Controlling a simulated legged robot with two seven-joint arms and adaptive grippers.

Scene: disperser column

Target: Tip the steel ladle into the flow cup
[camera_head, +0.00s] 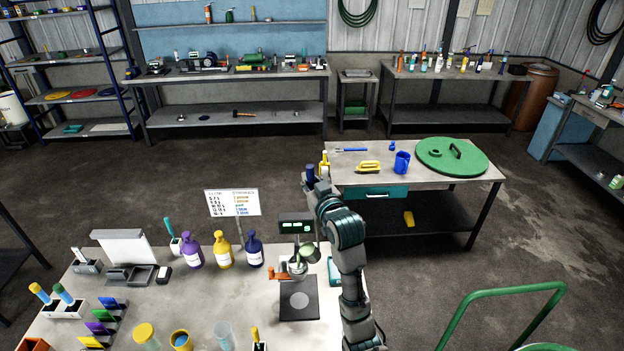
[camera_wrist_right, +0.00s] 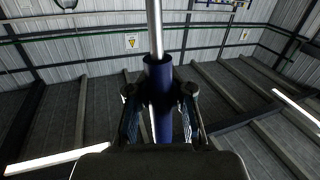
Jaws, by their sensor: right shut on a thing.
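My right gripper (camera_head: 312,184) is raised above the bench and shut on the blue handle of the steel ladle (camera_wrist_right: 157,72). The steel shaft runs up out of the handle in the right wrist view. In the head view the blue handle (camera_head: 310,172) shows at the gripper, and my arm hides most of the shaft. A small pale greenish rounded shape beside my forearm, at the flow cup (camera_head: 297,267), may be the ladle's bowl; I cannot tell its tilt. The flow cup sits in a stand over a dark square plate, with an orange lever at its left. My left gripper is out of view.
A timer with green digits (camera_head: 296,226) stands behind the cup. Purple (camera_head: 193,250), yellow (camera_head: 222,250) and dark blue (camera_head: 254,250) bottles stand left of it. A clear beaker (camera_head: 224,336) and a yellow-lidded jar (camera_head: 145,334) are at the front. Another table (camera_head: 345,176) lies behind.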

